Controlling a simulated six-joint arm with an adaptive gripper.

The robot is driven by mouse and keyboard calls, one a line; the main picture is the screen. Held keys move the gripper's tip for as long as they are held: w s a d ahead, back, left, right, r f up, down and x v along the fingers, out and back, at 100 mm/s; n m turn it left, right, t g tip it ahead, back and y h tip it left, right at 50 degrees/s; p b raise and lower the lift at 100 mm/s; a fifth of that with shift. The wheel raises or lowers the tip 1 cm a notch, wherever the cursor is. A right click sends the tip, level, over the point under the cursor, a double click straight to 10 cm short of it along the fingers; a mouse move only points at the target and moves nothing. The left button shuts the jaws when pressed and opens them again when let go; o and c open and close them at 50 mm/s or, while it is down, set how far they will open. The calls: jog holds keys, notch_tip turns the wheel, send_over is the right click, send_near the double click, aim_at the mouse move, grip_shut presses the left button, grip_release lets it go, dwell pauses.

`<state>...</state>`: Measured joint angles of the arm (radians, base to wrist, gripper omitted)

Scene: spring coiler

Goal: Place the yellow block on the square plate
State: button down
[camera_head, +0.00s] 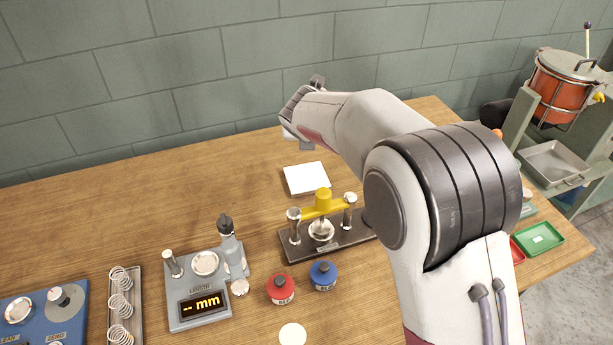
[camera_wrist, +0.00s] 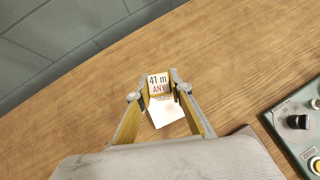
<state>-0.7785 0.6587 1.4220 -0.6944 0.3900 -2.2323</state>
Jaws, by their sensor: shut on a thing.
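My gripper (camera_wrist: 158,86) is shut on a small block, which I take for the yellow block (camera_wrist: 158,82); mainly its white printed top shows, and its sides are mostly hidden between the yellow-lined fingers. The square plate (camera_head: 307,179) is white and lies flat on the wooden table behind the yellow-topped fixture. In the wrist view the plate (camera_wrist: 168,114) shows just beyond and partly behind the held block. In the head view my gripper (camera_head: 306,143) is near the plate's far side, apparently above the table; the exact height is unclear.
A fixture with a yellow crossbar (camera_head: 323,203) and metal posts stands just in front of the plate. The table left of the plate is clear.

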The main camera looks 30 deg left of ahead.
jog(key=shift+s+f, duration=0.15)
jog(key=shift+f, duration=0.15)
jog(key=shift+a+r, duration=0.1)
jog(key=shift+a, duration=0.1)
send_near(308, 166)
jog(key=shift+w+a+r, duration=0.35)
jog(key=shift+w, duration=0.3)
jog(key=shift+w+a+r, duration=0.35)
jog(key=shift+w+a, duration=0.05)
jog(key=shift+w, duration=0.25)
jog(key=shift+f, duration=0.1)
jog(key=shift+f, duration=2)
jog(key=shift+f, duration=0.1)
